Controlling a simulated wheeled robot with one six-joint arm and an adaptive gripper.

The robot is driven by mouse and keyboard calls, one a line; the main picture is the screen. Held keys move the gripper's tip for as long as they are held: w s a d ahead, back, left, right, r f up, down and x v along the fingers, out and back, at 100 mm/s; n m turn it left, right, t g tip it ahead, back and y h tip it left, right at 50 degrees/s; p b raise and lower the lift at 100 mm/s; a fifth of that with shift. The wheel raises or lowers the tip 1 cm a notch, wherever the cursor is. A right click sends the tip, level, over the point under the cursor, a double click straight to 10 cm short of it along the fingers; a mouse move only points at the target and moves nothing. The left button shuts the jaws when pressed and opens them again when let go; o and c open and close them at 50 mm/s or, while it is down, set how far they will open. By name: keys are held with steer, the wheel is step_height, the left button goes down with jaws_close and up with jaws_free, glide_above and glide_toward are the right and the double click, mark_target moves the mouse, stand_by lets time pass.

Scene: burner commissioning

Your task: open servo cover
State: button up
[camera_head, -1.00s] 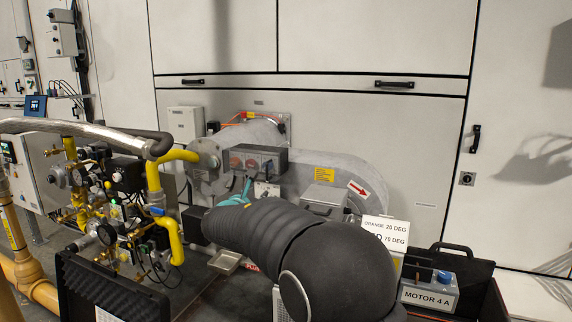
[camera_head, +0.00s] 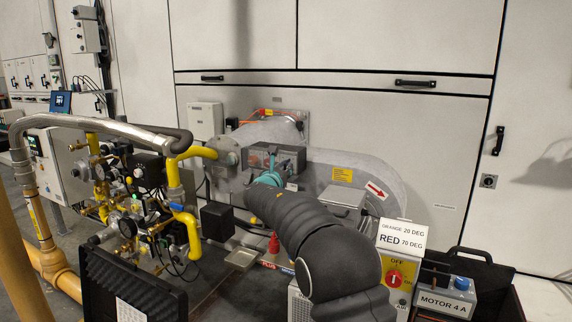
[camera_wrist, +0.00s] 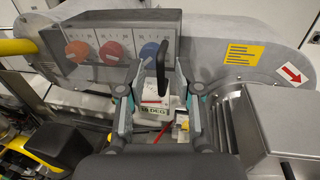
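A grey servo box with a dark, see-through front (camera_head: 262,156) is mounted on the burner housing. In the wrist view the servo box (camera_wrist: 98,45) shows an orange, a red and a blue dial. A black upright handle (camera_wrist: 162,62) stands in front of its right end, above a white label partly reading DEG (camera_wrist: 153,112). My gripper (camera_wrist: 159,80) is open, its fingers on either side of the handle in the picture; I see no clear contact. In the head view my teal gripper (camera_head: 275,176) is just below the servo box, partly hidden by my arm.
A silver box (camera_head: 344,196) and the burner's round casing (camera_head: 375,177) are close on the right. Yellow pipes and valves (camera_head: 174,185) crowd the left. A white sign (camera_head: 402,236), a red selector switch (camera_head: 394,278) and a MOTOR 4 A box (camera_head: 444,301) stand front right.

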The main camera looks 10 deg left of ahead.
mark_target(285, 166)
steer(key=shift+w+d+p, duration=0.15)
steer(key=shift+w+p, duration=0.05)
steer(key=shift+w, duration=0.6)
steer(key=shift+w+d+p, duration=0.1)
steer(key=shift+w+p, duration=0.05)
steer(key=shift+w, duration=0.65)
jaws_close()
steer(key=shift+s, duration=0.1)
